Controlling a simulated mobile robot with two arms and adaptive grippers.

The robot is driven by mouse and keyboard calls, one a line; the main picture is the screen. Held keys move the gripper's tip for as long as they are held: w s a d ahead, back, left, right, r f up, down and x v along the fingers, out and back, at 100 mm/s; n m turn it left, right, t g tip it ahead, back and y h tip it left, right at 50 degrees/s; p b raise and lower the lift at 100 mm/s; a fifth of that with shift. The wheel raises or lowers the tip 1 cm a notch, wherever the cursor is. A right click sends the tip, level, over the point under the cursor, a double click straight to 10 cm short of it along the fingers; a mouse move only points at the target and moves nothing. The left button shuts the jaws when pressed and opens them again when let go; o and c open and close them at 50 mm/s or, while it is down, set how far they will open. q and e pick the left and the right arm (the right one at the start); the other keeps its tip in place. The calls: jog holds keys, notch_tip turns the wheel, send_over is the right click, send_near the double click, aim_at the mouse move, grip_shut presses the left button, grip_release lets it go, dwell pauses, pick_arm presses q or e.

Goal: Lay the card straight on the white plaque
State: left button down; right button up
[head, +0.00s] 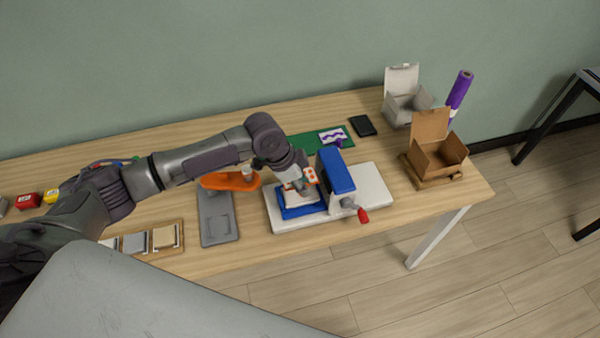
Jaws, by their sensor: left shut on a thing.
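My left gripper (299,184) is shut on a small white card with orange marks (311,174). The gripper partly covers the card, which looks tilted. The white plaque (300,202) lies on the blue bed of a small press on a white base. The gripper and card are over the plaque's far side; I cannot tell whether the card touches it. My right gripper is not in view.
The press's blue upper block (336,170) and red-tipped crank (363,215) stand just right of the plaque. An orange-armed grey tool (217,215) and a wooden tray (150,240) lie left. An open cardboard box (438,150) stands right. A green mat (307,143) lies behind.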

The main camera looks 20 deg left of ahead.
pick_arm(q)
jog(key=shift+f, duration=0.35)
notch_tip(320, 180, down, 6)
jog(key=b, duration=0.6)
jog(key=shift+r+b, duration=0.15)
jog(key=shift+b, duration=0.25)
jog(key=shift+r, duration=0.1)
jog(key=shift+p, duration=0.45)
jog(key=shift+p, duration=0.35)
jog(key=shift+f, duration=0.5)
dwell(0.6)
jog(key=c, duration=0.9)
grip_release()
jog(key=shift+c, duration=0.2)
